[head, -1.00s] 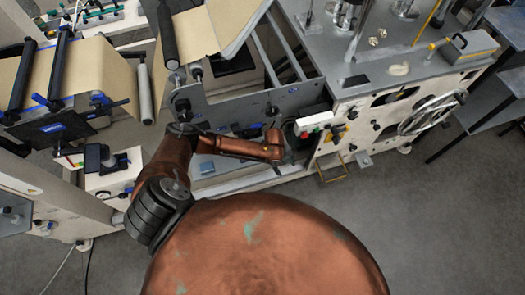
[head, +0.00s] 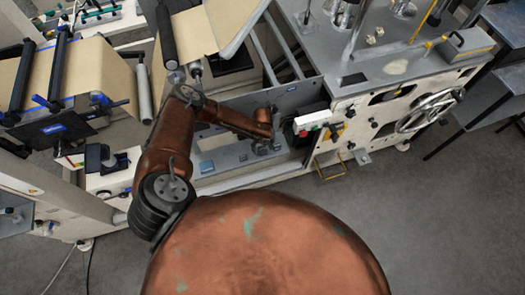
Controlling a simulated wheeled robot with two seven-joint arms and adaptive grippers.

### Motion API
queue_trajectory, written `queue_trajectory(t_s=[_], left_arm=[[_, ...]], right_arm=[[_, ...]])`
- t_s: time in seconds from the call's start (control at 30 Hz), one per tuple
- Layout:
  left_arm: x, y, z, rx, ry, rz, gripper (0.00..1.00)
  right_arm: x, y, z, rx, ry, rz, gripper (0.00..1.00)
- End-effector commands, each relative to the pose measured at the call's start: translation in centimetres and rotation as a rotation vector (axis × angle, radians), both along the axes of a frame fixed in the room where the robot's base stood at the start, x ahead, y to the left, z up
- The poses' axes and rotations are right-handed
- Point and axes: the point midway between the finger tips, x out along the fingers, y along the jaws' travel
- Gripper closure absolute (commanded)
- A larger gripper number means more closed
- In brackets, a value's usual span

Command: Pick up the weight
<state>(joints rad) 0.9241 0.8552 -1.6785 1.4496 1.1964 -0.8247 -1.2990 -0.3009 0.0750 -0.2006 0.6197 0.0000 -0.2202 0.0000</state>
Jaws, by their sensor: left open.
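My left arm reaches from the lower left over the grey deck of the machine (head: 225,165). My left gripper (head: 263,147) is small and dark at the end of the copper forearm, low over the deck's right part near the machine's side panel. It is open. I cannot make out a weight for certain; the gripper and forearm cover part of the deck. My right gripper is not in view.
A blue square (head: 207,166) lies on the deck. A control box with buttons (head: 312,121) stands just right of my gripper. A spoked handwheel (head: 430,110) sticks out at the right. The floor (head: 440,230) at the lower right is clear.

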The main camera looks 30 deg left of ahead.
Motion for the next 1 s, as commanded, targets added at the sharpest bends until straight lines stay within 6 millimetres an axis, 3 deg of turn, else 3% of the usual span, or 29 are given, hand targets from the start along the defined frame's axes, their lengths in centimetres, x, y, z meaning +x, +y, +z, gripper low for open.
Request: queue_trajectory(t_s=[0.1,0.37,1.0], left_arm=[[0.03,0.03,-1.11,0.001,-0.001,0.001,0.51],[0.01,0.03,-1.23,-0.001,-0.001,0.001,0.51],[0.02,0.02,-1.21,0.000,0.000,0.001,0.95]], right_arm=[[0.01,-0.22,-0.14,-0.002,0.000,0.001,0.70],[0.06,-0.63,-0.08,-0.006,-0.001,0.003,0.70],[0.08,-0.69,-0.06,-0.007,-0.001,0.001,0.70]])
